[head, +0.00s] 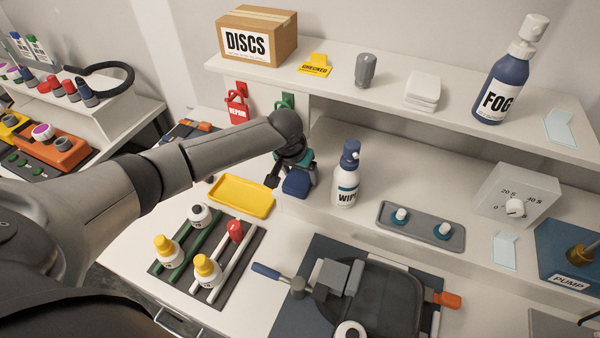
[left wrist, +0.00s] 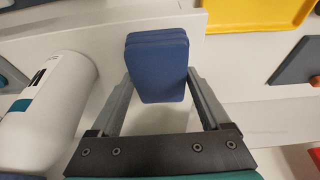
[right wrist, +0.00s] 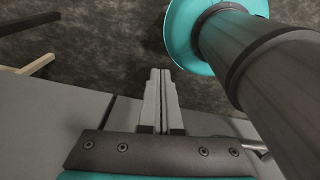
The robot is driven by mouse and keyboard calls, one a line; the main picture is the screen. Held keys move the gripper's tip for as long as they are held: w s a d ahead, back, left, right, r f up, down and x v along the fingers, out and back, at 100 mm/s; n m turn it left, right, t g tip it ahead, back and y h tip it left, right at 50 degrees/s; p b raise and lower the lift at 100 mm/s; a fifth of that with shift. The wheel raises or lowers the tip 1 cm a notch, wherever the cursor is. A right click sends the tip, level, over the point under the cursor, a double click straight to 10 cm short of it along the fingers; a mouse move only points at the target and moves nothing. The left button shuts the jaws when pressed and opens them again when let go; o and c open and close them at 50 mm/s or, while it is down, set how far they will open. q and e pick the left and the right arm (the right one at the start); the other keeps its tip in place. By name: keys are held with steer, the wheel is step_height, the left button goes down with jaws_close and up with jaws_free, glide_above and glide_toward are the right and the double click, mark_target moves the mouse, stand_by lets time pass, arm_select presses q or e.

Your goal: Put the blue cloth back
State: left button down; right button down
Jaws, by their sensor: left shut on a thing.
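The blue cloth (head: 297,184) is a folded, thick pad at the left end of the lower shelf. My left gripper (head: 294,178) is shut on it from above. In the left wrist view the blue cloth (left wrist: 157,65) sits between the two finger tips. I cannot tell whether its underside touches the shelf. My right gripper (right wrist: 160,95) is shut with nothing between its fingers, away from the bench over a dark floor.
The white WIPE bottle (head: 346,178) stands just right of the cloth. A yellow tray (head: 243,196) lies to its left on the bench. A grey tray (head: 418,239) with two small blue-and-white items is farther right. The upper shelf (head: 318,88) overhangs behind.

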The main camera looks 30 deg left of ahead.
arm_select(q)
jaws_free()
steer(key=shift+f, duration=0.1)
steer(key=p+v, duration=0.1)
steer(key=v, duration=1.1)
stand_by(0.4)
